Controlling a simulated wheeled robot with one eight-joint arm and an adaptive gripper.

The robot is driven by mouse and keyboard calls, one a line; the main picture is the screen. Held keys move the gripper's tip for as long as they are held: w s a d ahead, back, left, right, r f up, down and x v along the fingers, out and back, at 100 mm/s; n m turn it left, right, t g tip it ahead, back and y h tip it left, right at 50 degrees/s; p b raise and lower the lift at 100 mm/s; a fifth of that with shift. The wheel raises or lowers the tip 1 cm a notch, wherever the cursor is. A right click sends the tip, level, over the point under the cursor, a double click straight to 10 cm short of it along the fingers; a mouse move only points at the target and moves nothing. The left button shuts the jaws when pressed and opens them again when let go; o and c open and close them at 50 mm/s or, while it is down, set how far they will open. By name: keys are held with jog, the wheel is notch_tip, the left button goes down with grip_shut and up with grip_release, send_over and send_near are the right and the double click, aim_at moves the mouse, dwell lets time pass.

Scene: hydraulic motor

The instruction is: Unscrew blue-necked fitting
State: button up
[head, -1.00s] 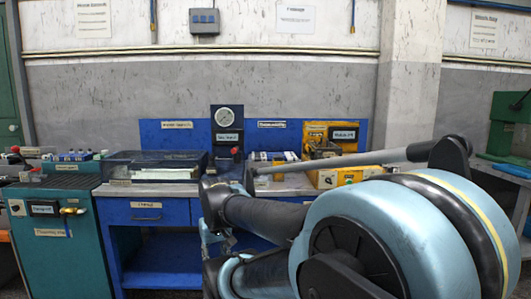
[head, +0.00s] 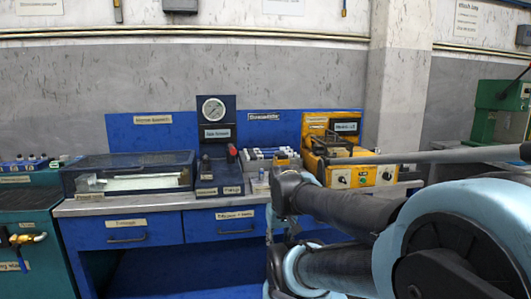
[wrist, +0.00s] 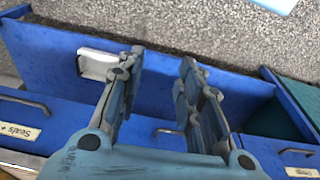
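My gripper (wrist: 162,58) shows in the wrist view with its two fingers apart and nothing between them. It points down past the front of a blue bench, over the grey floor. In the head view my arm covers the right part of the scene, and I cannot make out the fingertips. I cannot pick out a blue-necked fitting in either view. A rack of small pale and blue parts (head: 270,154) stands mid-bench, too small to tell apart. A dark gauge stand (head: 218,140) with a red-topped part is left of it.
The blue bench (head: 150,228) has drawers with handles. A clear-lidded case (head: 128,172) stands at its left and a yellow machine (head: 335,150) at its right. A teal cabinet (head: 30,240) with a brass tap is far left. A green machine (head: 500,110) is far right.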

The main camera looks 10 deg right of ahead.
jog(key=shift+o, duration=0.6)
jog(key=shift+o, duration=0.6)
jog(key=shift+s+r, duration=0.25)
notch_tip(320, 180, up, 21)
jog(key=m+g, duration=0.2)
jog(key=m, duration=1.6)
send_over(261, 170)
jog(key=shift+s+d+r, duration=0.1)
jog(key=shift+s+d, duration=0.05)
jog(key=shift+w, duration=0.55)
jog(key=shift+f, duration=4.45)
jog(key=shift+s, duration=0.1)
